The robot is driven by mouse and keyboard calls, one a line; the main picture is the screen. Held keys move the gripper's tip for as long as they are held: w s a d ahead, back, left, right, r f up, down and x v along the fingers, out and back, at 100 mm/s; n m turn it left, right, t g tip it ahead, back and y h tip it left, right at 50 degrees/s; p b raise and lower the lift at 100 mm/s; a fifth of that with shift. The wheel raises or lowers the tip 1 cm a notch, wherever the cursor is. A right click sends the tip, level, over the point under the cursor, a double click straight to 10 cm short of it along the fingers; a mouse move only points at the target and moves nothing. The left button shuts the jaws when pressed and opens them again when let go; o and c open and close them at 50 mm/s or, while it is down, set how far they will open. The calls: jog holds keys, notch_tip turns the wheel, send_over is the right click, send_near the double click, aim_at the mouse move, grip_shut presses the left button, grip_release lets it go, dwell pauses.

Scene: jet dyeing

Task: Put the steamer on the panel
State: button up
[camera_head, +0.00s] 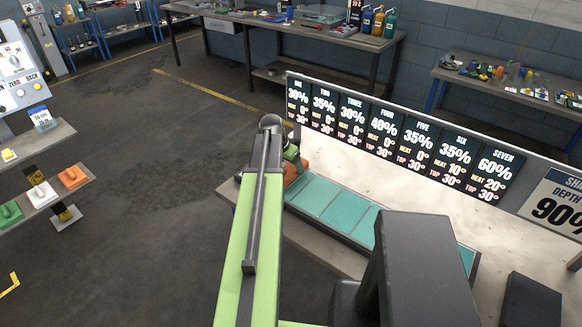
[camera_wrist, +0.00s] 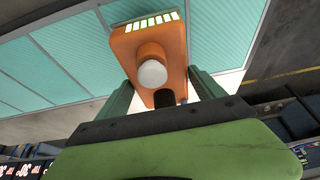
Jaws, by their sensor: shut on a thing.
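The steamer (camera_wrist: 172,38) appears to be the orange block with a round white-tipped knob and a row of pale slots. My gripper (camera_wrist: 163,88) is shut on it, with one green finger on each side. In the head view, part of the orange steamer (camera_head: 292,178) shows beyond my arm, at the left end of a row of teal panels (camera_head: 345,207). In the wrist view, a teal panel (camera_wrist: 225,35) lies behind the steamer. I cannot tell whether the steamer touches it. My arm hides part of the steamer in the head view.
A board with seven black percentage signs (camera_head: 384,127) stands along the back of the pale table. A shelf (camera_head: 50,195) at the left holds orange, white and green blocks. A dark workbench (camera_head: 300,28) stands behind. The floor between is clear.

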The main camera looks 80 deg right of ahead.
aim_at(288, 168)
notch_tip(288, 168, down, 4)
jog(key=b, duration=0.3)
jog(key=shift+r, duration=0.35)
jog(key=shift+f, duration=0.2)
jog(key=o, duration=2.1)
jog(key=p+v, duration=1.1)
jog(key=v, duration=0.1)
jog(key=shift+a+r+p, duration=0.1)
jog(key=shift+r+p, duration=0.2)
jog(key=shift+p, duration=0.1)
jog(key=shift+f, duration=0.15)
